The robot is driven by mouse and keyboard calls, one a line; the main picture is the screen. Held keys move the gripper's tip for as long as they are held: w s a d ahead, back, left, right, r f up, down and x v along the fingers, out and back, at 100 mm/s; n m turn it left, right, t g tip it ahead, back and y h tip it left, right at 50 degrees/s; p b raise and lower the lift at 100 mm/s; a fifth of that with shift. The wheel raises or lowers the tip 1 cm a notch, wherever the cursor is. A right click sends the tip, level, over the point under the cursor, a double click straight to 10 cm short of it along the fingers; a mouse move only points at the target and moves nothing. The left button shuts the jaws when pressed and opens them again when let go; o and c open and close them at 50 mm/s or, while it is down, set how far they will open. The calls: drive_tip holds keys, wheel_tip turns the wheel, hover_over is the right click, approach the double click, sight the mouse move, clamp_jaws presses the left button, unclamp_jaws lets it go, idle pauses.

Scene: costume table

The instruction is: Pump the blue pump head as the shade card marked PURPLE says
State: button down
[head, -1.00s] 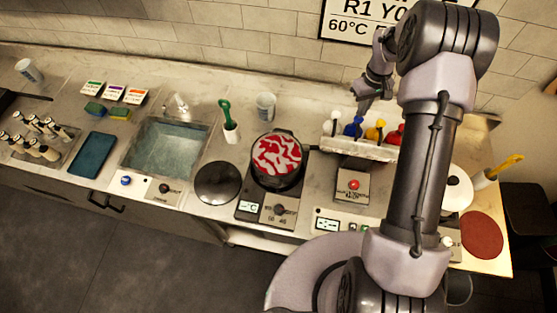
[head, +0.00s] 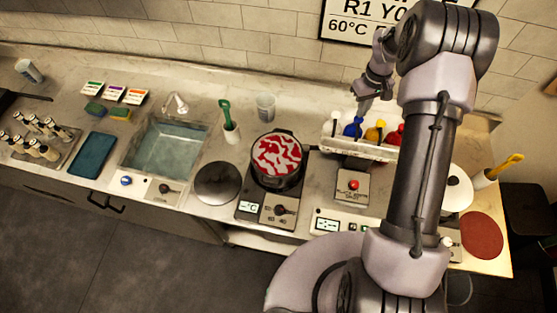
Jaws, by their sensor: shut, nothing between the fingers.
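The blue pump head (head: 352,128) stands in a white rack (head: 350,148) at the back right, between a white pump and a yellow pump (head: 375,131). My gripper (head: 360,112) is shut and empty, pointing down just above the blue pump head. I cannot tell whether it touches it. Three shade cards stand at the back left, with green, purple and orange bands. The purple-banded card (head: 115,93) is the middle one. Its writing is too small to read.
A pot (head: 277,180) with red and white contents sits on a hotplate left of the rack. A red pump (head: 396,134) is partly behind my arm. A sink (head: 165,150), a cup (head: 266,106) and a green-handled tool (head: 226,112) stand farther left.

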drive_tip(key=shift+f, duration=0.15)
idle(0.4)
drive_tip(key=shift+f+b, duration=1.25)
drive_tip(key=shift+f, duration=0.15)
drive_tip(key=shift+r, duration=0.15)
drive_tip(key=shift+r+p, duration=0.9)
drive_tip(key=shift+r, duration=0.45)
wheel_tip(320, 180, up, 6)
drive_tip(key=p, duration=0.3)
drive_tip(key=shift+p, duration=0.3)
